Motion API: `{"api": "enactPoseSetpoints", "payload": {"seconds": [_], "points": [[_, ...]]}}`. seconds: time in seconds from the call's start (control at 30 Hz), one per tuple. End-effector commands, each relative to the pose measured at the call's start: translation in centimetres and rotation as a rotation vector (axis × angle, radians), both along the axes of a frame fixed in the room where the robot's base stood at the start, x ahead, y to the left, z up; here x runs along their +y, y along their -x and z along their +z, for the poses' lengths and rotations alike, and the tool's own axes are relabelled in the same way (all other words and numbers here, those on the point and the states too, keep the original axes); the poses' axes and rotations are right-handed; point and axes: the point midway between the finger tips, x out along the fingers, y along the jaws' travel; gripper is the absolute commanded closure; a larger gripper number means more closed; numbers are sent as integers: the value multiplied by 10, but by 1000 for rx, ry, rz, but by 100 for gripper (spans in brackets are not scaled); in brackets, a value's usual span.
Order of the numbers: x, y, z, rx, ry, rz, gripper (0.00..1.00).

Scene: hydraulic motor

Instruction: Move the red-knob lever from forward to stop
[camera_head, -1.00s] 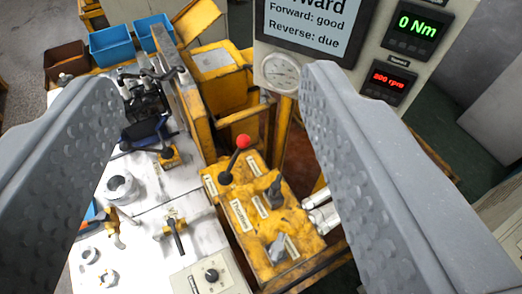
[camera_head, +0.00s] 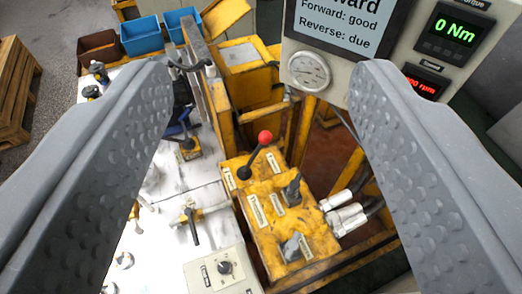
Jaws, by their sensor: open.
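The red-knob lever (camera_head: 265,137) stands on a yellow valve block (camera_head: 277,205) with a black boot at its base. Its black stick leans up and to the right, with the red ball at the top. Two smaller dark grey levers (camera_head: 292,189) sit on the same block, nearer the camera, beside white labels. My gripper (camera_head: 262,85) is open; its two grey dimpled fingers frame the picture left and right. The red knob shows in the gap between them, apart from both fingers. The gap is empty, and the depth from fingertips to knob is hard to judge.
A panel with a screen (camera_head: 345,22), a gauge (camera_head: 308,70) and readouts of 0 Nm and rpm stands behind, at the upper right. Blue bins (camera_head: 142,38) and a white bench with fittings lie left. A grey control box (camera_head: 223,271) and hoses (camera_head: 345,215) flank the block.

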Motion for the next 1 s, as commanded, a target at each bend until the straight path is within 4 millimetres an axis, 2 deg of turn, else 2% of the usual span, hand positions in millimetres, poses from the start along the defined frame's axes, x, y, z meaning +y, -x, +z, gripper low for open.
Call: {"api": "enactPoseSetpoints", "payload": {"seconds": [0.33,0.4,0.47,0.53,0.67,0.8,0.93,1.0], "points": [[0,0,0,0,0,0,45],[0,-1,-1,0,-1,1,64],[1,-7,-4,2,-6,7,66],[2,-21,-14,4,-20,21,66],[8,-68,-51,13,-75,60,66],[17,-123,-108,18,-149,90,66],[22,-166,-163,19,-218,92,66],[24,-186,-197,26,-250,83,66]]}}
